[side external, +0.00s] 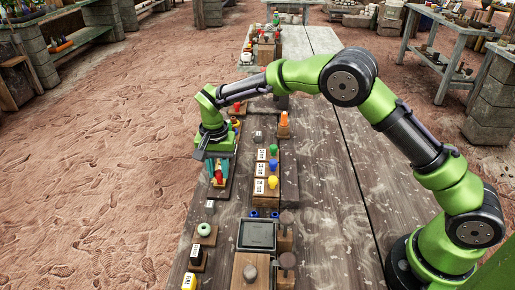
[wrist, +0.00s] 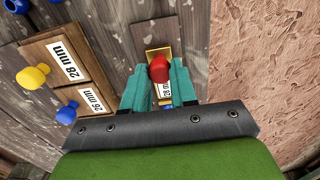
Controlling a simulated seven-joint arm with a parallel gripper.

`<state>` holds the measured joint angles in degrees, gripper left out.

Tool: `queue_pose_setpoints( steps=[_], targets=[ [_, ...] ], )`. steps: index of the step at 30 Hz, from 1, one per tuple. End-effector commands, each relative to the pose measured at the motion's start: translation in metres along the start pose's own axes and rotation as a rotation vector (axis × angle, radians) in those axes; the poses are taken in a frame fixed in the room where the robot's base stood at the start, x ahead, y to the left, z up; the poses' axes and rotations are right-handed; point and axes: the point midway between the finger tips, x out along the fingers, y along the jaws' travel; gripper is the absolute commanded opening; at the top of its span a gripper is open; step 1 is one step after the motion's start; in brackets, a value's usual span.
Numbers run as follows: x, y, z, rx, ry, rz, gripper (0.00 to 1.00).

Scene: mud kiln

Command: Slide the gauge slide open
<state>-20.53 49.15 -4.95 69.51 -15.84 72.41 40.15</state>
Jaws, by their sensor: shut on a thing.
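The gauge slide has a red knob (wrist: 159,68) on a small yellow plate (wrist: 151,52), with a white label partly visible below the knob in the wrist view. The plate lies on a dark grey board. My gripper (wrist: 159,74) has a teal finger on each side of the red knob and is shut on it. In the side external view my gripper (side external: 218,172) points down over the dark board at the left of the table. The fingers and arm there hide most of the slide, so how far it stands open cannot be told.
Wooden blocks with labels and green, blue and yellow knobs (side external: 272,182) stand close to the right of my gripper. An orange cone-like piece (side external: 284,120) stands behind them. A dark grey tray (side external: 257,235) is nearer the camera. The right side of the table (side external: 325,190) is mostly clear.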

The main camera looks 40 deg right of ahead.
Motion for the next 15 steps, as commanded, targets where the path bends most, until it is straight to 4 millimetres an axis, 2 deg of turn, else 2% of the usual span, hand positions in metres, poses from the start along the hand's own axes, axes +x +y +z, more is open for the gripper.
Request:
queue_pose_setpoints(
  steps=[4,10,15],
  targets=[
    [-0.001,0.0,0.002,-0.001,0.0,0.0,0.0],
    [-0.001,0.0,0.026,-0.004,0.0,0.0,0.0],
    [-0.001,0.0,0.031,0.0,-0.002,0.0,0.0]
  ],
)
